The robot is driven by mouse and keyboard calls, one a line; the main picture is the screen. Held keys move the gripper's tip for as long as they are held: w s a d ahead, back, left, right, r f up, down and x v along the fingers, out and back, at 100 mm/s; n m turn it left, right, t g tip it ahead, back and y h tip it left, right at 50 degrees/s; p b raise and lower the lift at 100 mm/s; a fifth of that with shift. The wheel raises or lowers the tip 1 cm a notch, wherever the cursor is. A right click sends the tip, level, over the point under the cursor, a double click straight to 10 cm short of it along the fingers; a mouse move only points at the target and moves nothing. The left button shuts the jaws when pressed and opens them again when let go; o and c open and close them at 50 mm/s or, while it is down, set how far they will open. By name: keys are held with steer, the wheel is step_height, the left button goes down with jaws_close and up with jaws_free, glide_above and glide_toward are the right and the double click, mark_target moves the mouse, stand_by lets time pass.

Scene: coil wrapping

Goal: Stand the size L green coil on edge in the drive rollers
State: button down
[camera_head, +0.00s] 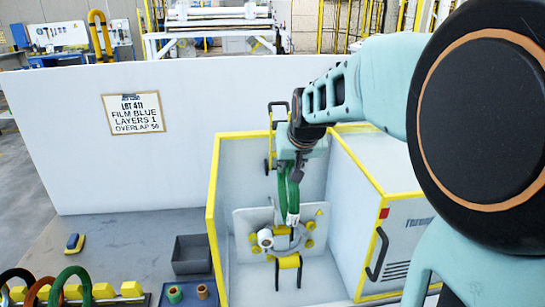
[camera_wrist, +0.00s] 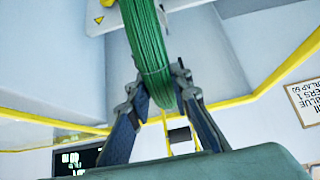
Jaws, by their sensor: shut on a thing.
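My gripper (camera_head: 294,170) is shut on a green coil (camera_head: 288,192), which hangs below it inside the yellow-edged machine bay. A pale band or tag shows at the coil's lower end. In the wrist view, the green coil (camera_wrist: 148,45) passes upright between the two fingers of my gripper (camera_wrist: 157,88). The yellow drive rollers (camera_head: 289,262) lie below the coil, at the foot of the wrapping head (camera_head: 266,238). The coil's lower end looks apart from the rollers, but its depth relative to them is hard to tell. The coil's size mark is not readable.
The bay has a yellow-edged left wall (camera_head: 213,200) and a cabinet (camera_head: 385,215) on its right. A sign (camera_head: 134,112) hangs on the white partition. Several coils, including another green coil (camera_head: 62,280), stand in a rack at lower left, near a grey bin (camera_head: 191,254).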

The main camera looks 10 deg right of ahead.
steer(key=shift+w+f+b, duration=0.1)
steer(key=shift+f+b, duration=4.4)
steer(key=shift+f, duration=0.85)
steer(key=shift+f+b, duration=0.55)
steer(key=shift+f, duration=0.05)
steer(key=c, duration=1.8)
jaws_free()
steer(key=shift+c, duration=0.2)
steer(key=shift+o, duration=0.8)
steer(key=shift+s+f, duration=0.2)
step_height(320, 180, up, 10)
steer(key=shift+w+r, duration=0.1)
steer(key=shift+r, duration=0.05)
